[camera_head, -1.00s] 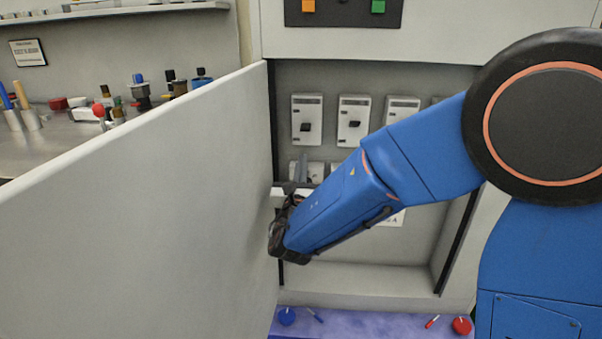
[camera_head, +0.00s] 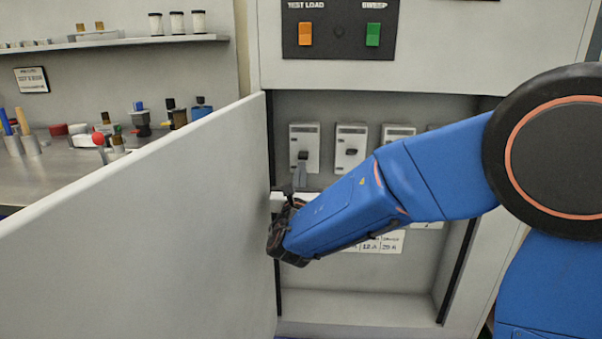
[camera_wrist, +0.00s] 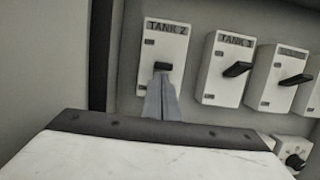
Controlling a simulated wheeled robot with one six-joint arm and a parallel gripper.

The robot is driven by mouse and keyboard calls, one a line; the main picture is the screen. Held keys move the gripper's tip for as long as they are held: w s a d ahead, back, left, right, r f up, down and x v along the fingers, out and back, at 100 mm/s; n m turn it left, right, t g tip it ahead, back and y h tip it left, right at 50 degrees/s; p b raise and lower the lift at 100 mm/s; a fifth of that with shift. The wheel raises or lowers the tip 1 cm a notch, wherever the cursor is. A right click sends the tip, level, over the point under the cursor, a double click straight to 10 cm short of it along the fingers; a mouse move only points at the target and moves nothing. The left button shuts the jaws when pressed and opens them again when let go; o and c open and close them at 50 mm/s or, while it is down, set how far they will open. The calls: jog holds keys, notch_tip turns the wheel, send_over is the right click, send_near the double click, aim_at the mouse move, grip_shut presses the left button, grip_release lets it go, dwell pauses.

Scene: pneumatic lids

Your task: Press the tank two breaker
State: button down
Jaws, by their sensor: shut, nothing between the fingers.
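The tank two breaker (camera_wrist: 165,42) is a white block labelled "TANK 2" in the wrist view, with a dark toggle at its lower middle. In the head view it is the leftmost breaker (camera_head: 305,136) of the upper row. My gripper (camera_wrist: 162,82) is shut and empty, its grey fingertips just below or at the dark toggle; I cannot tell whether they touch it. In the head view the fingertips (camera_head: 302,160) point up in front of this breaker's lower part. My wrist hides what lies below.
A breaker labelled like "TANK 3" (camera_wrist: 228,68) stands to the right, with more beyond it. An open grey panel door (camera_head: 150,230) stands close left of my wrist. Orange (camera_head: 305,34) and green (camera_head: 373,34) switches sit above. A cluttered bench (camera_head: 70,165) lies left.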

aim_at(302, 157)
jog(key=shift+s+r+g, duration=0.1)
jog(key=shift+r+g, duration=0.35)
jog(key=shift+g, duration=0.15)
jog(key=shift+s+r+g, duration=0.15)
jog(key=shift+r+g, duration=0.9)
jog(key=shift+g, duration=0.25)
jog(key=shift+r, duration=0.3)
jog(key=shift+f, duration=0.1)
